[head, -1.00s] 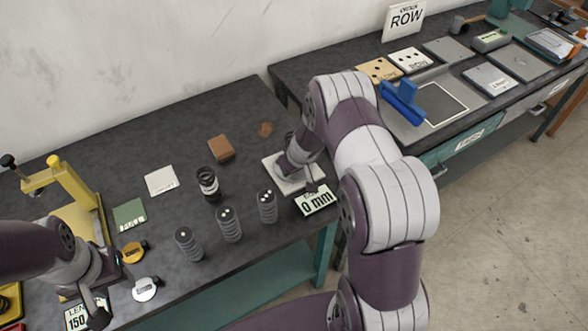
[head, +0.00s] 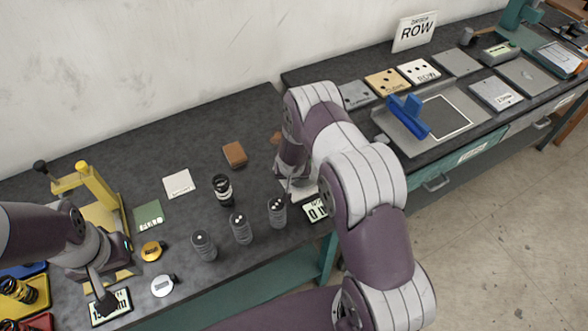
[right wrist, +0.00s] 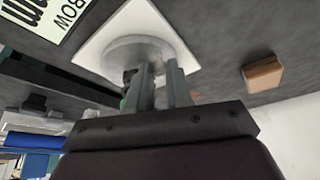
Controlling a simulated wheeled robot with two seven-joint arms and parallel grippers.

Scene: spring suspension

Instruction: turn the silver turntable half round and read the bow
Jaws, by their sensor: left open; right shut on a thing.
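The silver turntable (right wrist: 118,52) is a round disc on a white square plate (right wrist: 152,18) in the right wrist view. In the head view my right arm covers most of the turntable. The bow display (right wrist: 62,15) is beside the plate, cut off; in the head view it (head: 315,210) shows a "0", the rest hidden. My left gripper (head: 104,302) is open over the length display (head: 120,303) at lower left.
A brown block (head: 235,154) lies behind. A yellow press (head: 95,185) is at left.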

